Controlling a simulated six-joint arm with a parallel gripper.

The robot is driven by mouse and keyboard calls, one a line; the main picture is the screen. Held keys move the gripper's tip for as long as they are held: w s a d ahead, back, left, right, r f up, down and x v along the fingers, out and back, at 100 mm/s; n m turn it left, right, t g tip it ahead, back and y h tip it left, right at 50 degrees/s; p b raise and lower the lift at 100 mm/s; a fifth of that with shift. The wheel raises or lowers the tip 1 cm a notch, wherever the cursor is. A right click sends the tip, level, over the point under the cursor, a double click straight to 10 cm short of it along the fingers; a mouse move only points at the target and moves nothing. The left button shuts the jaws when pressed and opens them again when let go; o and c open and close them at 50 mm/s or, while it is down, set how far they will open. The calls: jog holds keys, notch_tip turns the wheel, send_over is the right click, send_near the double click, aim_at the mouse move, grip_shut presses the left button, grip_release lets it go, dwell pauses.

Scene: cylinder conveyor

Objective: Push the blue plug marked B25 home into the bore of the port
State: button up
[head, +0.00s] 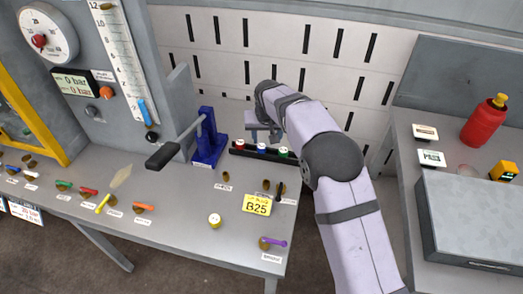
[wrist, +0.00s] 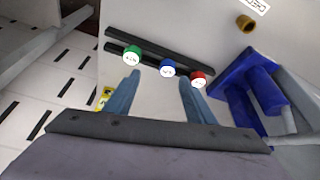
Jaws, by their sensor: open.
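The blue plug (wrist: 167,68) stands in a black rail between a green plug (wrist: 131,54) and a red plug (wrist: 198,77) in the wrist view. Its white top carries a mark too small to read. In the head view the blue plug (head: 262,149) is in the middle of the rail. My gripper (wrist: 159,80) is open and empty, its two fingers pointing toward the rail with the blue plug between their lines. My gripper (head: 264,132) is just behind the rail in the head view. I cannot make out which fitting is the port, and no bore is clear.
A blue lever stand (head: 207,140) with a dark handle (head: 162,156) stands left of the rail. A yellow B25 card (head: 257,205) and several small brass fittings lie on the bench in front. A grey box (head: 470,215) is at the right.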

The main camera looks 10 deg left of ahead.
aim_at(261, 147)
jog(key=shift+a+p+x, duration=0.3)
jog(key=shift+p+x, duration=0.15)
jog(key=shift+x, duration=0.9)
jog(key=shift+a+p+x, duration=0.3)
jog(key=shift+p+x, duration=0.2)
jog(key=shift+x, duration=0.85)
jog(key=shift+a+p+x, duration=0.3)
jog(key=shift+p+x, duration=0.15)
jog(key=shift+x, duration=0.85)
jog(key=shift+w+r, duration=0.1)
jog(key=c, duration=1.2)
